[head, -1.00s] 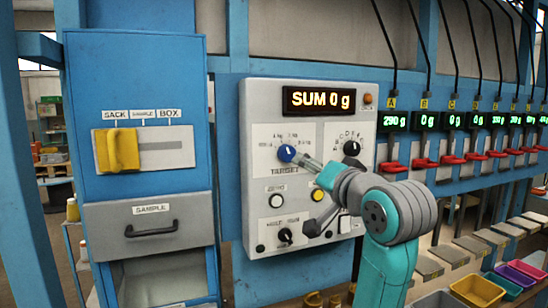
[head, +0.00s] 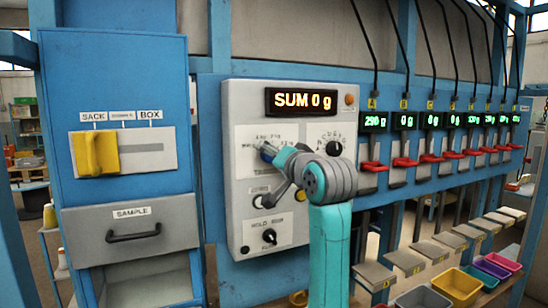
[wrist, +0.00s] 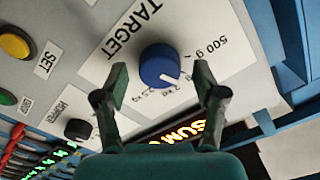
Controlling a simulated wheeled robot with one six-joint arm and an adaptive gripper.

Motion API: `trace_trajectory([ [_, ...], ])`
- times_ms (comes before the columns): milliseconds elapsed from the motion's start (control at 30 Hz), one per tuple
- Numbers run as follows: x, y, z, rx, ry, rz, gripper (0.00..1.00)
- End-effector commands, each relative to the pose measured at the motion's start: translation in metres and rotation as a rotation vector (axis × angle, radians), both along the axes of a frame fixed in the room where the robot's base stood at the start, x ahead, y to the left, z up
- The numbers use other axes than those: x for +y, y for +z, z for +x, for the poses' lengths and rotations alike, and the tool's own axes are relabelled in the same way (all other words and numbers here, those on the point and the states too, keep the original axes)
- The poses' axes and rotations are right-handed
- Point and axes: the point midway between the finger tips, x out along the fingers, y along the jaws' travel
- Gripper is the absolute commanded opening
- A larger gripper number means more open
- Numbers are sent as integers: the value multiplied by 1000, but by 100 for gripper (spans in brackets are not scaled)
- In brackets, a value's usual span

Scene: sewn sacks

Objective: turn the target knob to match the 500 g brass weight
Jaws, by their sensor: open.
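The blue target knob (wrist: 158,64) is in the wrist view, on a white label reading TARGET. In the head view my gripper (head: 268,153) is at the panel and mostly hides the knob. A brass-coloured thing (head: 298,298) shows at the bottom edge, too cut off to identify as the 500 g weight.
A yellow button (wrist: 15,46) is near the target label. Red levers (head: 405,162) and coloured bins (head: 457,284) are to the right.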

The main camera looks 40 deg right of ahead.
Motion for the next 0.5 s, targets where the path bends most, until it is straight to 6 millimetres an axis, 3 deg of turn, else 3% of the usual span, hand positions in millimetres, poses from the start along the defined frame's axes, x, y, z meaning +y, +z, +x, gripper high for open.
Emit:
trace_trajectory([
  [300, -1, 0, 2, 1, 0, 0, 71],
  [500, -1, 0, 2, 1, 0, 0, 21],
])
